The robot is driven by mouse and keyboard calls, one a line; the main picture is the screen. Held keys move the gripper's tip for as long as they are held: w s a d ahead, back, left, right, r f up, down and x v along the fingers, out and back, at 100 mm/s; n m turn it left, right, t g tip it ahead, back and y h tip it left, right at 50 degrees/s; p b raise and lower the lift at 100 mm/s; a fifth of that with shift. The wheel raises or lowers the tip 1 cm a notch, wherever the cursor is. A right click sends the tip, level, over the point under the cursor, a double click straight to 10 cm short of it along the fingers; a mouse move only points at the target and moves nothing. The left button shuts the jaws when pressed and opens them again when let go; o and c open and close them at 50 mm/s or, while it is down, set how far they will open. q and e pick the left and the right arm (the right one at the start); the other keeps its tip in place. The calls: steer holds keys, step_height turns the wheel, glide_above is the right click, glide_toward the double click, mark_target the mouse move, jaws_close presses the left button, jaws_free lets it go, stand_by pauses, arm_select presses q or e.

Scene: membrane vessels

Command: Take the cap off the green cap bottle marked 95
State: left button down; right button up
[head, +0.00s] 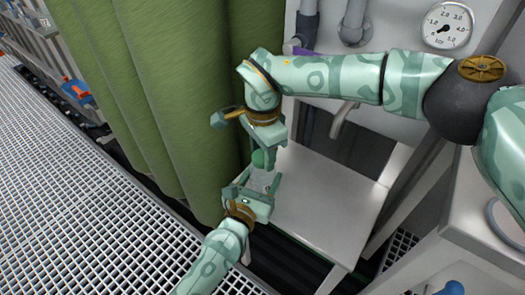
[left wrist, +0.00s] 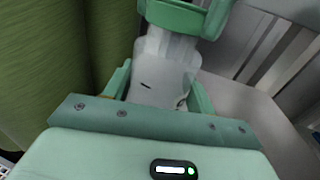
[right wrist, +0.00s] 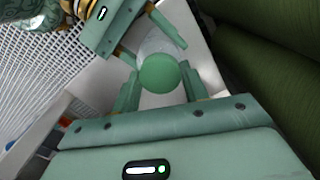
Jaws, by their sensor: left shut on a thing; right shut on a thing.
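The bottle (left wrist: 160,75) has a pale translucent body and stands between the fingers of my left gripper (left wrist: 158,90), which is shut on it. A small dark mark shows on its side, but I cannot read a number. The round green cap (right wrist: 158,73) is between the fingertips of my right gripper (right wrist: 158,90), which is shut on it. In the head view the right gripper (head: 265,150) comes down from above and the left gripper (head: 258,186) comes up from below, with the cap (head: 260,158) between them. Whether the cap still sits on the neck is unclear.
A pale bench top (head: 325,215) lies below and right of the grippers. A green curtain (head: 165,90) hangs close on the left. A pressure gauge (head: 447,25) and grey pipes are on the wall behind. Metal grating (head: 70,190) covers the left side.

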mark_target(263, 156)
steer(key=shift+w+r, duration=0.1)
steer(key=shift+r, duration=0.1)
steer(key=shift+r, duration=0.95)
steer(key=shift+r, duration=2)
arm_select(q)
steer(key=shift+c, duration=2.1)
jaws_free()
